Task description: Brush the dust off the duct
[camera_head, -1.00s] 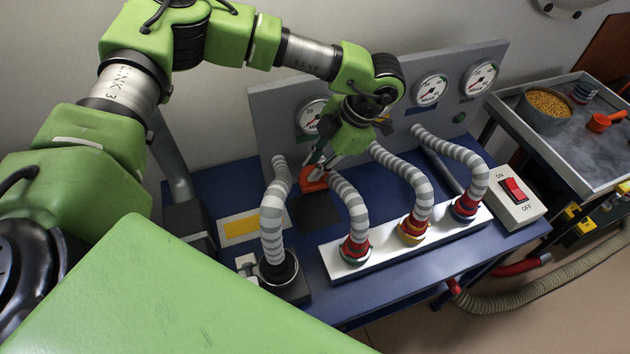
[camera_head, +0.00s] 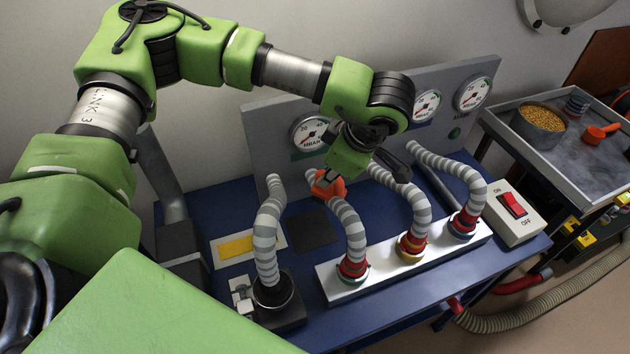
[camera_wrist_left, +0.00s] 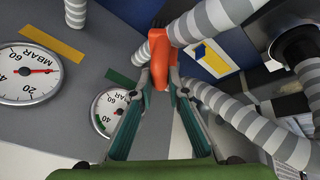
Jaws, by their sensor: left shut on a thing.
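My left gripper (camera_head: 335,178) is shut on an orange tool (camera_head: 327,184), likely the brush, above the table's back part, near the gauge panel. Several grey-and-white ribbed hoses stand close by: one on a black base (camera_head: 268,235), others on a white strip (camera_head: 352,235), (camera_head: 415,215), (camera_head: 472,195). A smooth grey pipe (camera_head: 160,175) rises at the back left. I cannot tell which is the duct, and no dust shows clearly on them. My right gripper is not in view.
A grey panel (camera_head: 270,130) with several round gauges stands behind the blue table (camera_head: 370,300). A dark pad (camera_head: 312,230) and a yellow-marked plate (camera_head: 238,246) lie flat. A grey tray table (camera_head: 540,150) holds a bowl and orange scoop.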

